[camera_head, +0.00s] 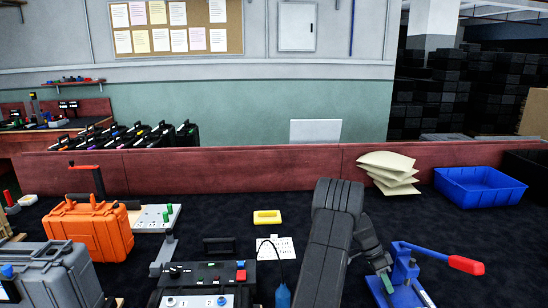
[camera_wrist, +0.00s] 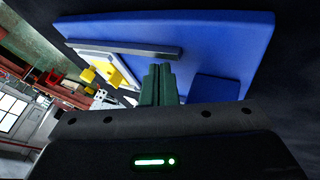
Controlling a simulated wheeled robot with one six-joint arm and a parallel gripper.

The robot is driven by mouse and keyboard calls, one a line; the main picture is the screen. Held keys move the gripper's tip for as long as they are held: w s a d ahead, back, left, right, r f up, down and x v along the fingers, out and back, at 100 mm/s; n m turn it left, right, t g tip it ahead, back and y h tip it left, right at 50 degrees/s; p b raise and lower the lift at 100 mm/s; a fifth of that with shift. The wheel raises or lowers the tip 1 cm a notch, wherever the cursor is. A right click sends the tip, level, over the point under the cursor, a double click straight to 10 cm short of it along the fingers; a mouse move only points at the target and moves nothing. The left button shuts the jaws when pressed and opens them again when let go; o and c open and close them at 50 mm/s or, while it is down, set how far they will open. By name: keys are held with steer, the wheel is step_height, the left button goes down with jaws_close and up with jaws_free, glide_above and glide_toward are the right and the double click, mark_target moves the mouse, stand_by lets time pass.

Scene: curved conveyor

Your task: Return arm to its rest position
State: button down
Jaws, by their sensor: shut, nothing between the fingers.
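My arm (camera_head: 335,235) reaches forward over the dark table, bent down to the right at its wrist. My gripper (camera_head: 386,282) is at the lower right, in front of or beside the blue press (camera_head: 404,270) with its red-tipped lever. Whether they touch I cannot tell. In the wrist view the two green fingers of my gripper (camera_wrist: 158,72) are together with nothing between them. A large blue surface (camera_wrist: 215,50) fills the view behind them.
An orange case (camera_head: 90,230), a grey case (camera_head: 55,275) and a control box with buttons (camera_head: 205,275) stand left of my arm. A yellow object (camera_head: 267,217) lies mid-table. Stacked envelopes (camera_head: 388,172) and a blue bin (camera_head: 480,187) are at the back right.

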mark_target(377, 278)
steer(key=w, duration=0.6)
steer(key=shift+w+a+f, duration=0.2)
steer(key=shift+w+a, duration=0.1)
steer(key=b+v, duration=0.1)
steer(key=v, duration=0.9)
steer(key=shift+w+b, duration=0.15)
steer(key=shift+b, duration=0.15)
steer(key=shift+r, duration=0.25)
